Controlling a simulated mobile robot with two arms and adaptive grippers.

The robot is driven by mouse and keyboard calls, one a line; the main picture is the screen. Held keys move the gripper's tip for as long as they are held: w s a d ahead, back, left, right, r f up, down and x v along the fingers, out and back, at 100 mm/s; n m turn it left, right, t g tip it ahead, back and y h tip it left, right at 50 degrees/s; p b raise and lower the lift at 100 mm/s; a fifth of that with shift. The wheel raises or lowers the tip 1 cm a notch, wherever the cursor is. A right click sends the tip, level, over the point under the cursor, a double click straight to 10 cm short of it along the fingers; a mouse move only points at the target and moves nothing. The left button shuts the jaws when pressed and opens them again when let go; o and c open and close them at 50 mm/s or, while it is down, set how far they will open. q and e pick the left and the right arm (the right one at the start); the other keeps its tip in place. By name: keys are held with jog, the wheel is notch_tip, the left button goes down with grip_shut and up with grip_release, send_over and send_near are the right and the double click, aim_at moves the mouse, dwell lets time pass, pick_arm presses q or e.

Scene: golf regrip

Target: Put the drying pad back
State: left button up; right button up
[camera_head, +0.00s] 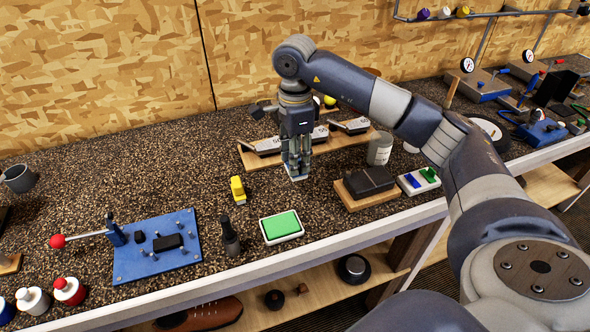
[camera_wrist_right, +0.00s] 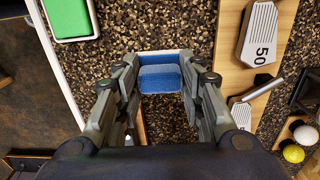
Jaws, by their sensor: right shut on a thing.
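My right gripper (camera_head: 296,160) points down over the worktop, between the wooden club-head rack and the front edge. It is shut on a blue pad (camera_wrist_right: 160,78), which I take for the drying pad. The pad sits between the fingertips in the right wrist view, with a white rim around its far side. In the head view the fingers mostly hide it, and a pale edge (camera_head: 297,178) shows at their tips. I cannot tell whether the pad touches the worktop or a tray beneath it. My left gripper is not in view.
A green pad in a white tray (camera_head: 282,227) lies to the left, near the front edge. A yellow object (camera_head: 237,190) and a dark bottle (camera_head: 230,236) stand nearby. A dark block on wood (camera_head: 369,186) is to the right. The wooden club-head rack (camera_head: 335,142) is behind.

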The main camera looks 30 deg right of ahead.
notch_tip(320, 180, down, 4)
jog(key=shift+r+p, duration=0.2)
jog(key=shift+p, duration=0.25)
jog(key=shift+f, duration=0.35)
jog(key=shift+f, duration=0.1)
jog(key=o, duration=1.1)
jog(key=shift+c, duration=0.2)
jog(key=shift+r, duration=0.2)
notch_tip(320, 180, up, 11)
jog(key=shift+f+b, duration=0.1)
jog(key=shift+b, duration=0.95)
jog(key=shift+r, duration=0.5)
